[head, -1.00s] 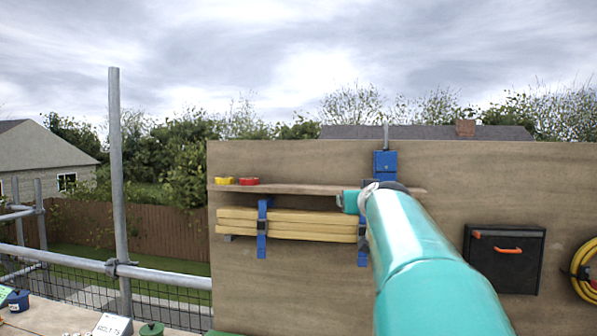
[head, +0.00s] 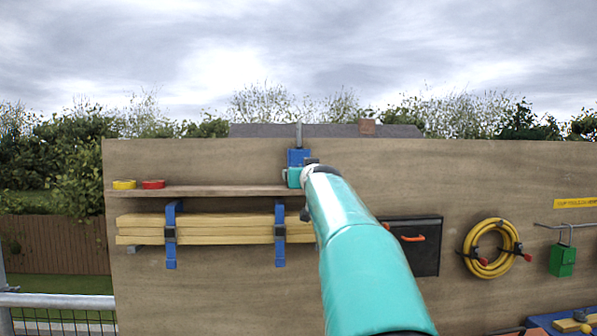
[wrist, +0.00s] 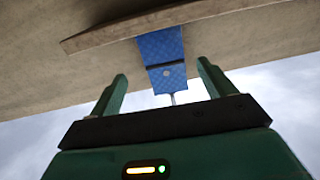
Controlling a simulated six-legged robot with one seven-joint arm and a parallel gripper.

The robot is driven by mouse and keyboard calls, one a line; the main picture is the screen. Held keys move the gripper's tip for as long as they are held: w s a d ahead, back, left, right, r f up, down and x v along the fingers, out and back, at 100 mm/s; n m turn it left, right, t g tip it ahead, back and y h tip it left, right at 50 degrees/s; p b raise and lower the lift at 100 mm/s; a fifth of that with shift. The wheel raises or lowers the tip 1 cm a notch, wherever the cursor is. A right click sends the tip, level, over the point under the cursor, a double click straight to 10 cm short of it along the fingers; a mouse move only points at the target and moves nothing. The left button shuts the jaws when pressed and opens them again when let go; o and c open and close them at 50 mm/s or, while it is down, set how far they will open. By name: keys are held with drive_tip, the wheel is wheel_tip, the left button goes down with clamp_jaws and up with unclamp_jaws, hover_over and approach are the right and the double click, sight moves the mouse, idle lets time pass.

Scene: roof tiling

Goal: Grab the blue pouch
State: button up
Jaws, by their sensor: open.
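The blue pouch (head: 298,156) is against the wooden wall at the shelf's right part, with a metal rod sticking up from it. My arm's end partly covers its lower part in the head view. The pouch also shows in the wrist view (wrist: 164,48), crossed by a dark band and with a pale round spot. My gripper (wrist: 162,70) is open, its two green fingers apart. The pouch appears between and beyond the fingertips, and no contact shows. In the head view my gripper (head: 294,177) is in front of the pouch's lower part.
The wooden shelf (head: 215,191) holds a yellow roll (head: 124,184) and a red roll (head: 153,184). Timber boards (head: 225,228) hang below it in blue straps. A black box (head: 425,255), coiled yellow hose (head: 481,268) and green pouch (head: 562,261) are to the right.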

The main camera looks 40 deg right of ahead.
sight(299, 153)
drive_tip(key=shift+x, duration=4.1)
drive_tip(key=shift+w+a+r, duration=0.1)
drive_tip(key=shift+w+a, duration=0.05)
drive_tip(key=shift+a, duration=0.1)
drive_tip(key=c, duration=1.3)
